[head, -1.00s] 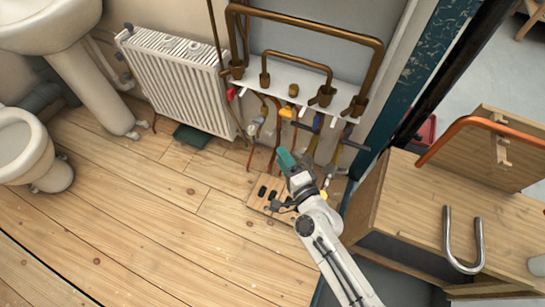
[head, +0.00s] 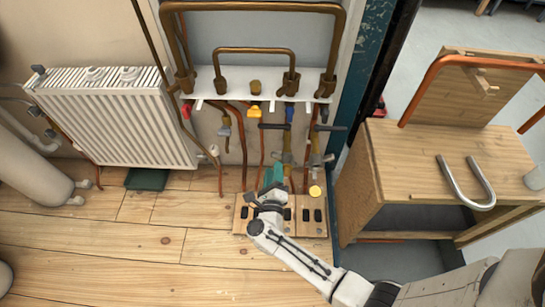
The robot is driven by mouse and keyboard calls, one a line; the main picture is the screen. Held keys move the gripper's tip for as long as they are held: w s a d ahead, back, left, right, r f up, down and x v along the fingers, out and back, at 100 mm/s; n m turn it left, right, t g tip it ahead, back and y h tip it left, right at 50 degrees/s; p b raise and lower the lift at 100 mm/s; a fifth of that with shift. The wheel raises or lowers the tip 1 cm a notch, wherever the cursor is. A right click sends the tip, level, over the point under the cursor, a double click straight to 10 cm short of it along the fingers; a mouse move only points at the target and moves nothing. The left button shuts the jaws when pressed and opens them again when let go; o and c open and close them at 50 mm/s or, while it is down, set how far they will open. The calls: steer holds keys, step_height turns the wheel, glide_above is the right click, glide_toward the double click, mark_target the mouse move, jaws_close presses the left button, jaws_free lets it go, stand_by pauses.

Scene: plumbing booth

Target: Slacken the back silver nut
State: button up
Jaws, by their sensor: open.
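My gripper (head: 272,178) has teal fingers and is in front of the lower pipes, over the wooden board; its jaws are open, with nothing seen held. Silver-grey fittings show on the pipes just behind and to its right, one at the pipe by the gripper (head: 286,157) and one further right (head: 316,160). They are too small to tell which is the back silver nut. The gripper appears close to the left fitting, but contact cannot be told. My wrist and fingers hide part of the pipes' lower ends.
Pipes with coloured valves hang below a white shelf (head: 225,85). A radiator (head: 115,120) stands left, a wooden cabinet (head: 390,160) right.

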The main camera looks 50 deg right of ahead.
mark_target(274, 158)
steer(key=b+x, duration=0.1)
steer(key=x, duration=0.5)
steer(key=shift+w+d, duration=0.15)
steer(key=shift+d, duration=0.15)
steer(key=shift+c, duration=0.3)
jaws_close()
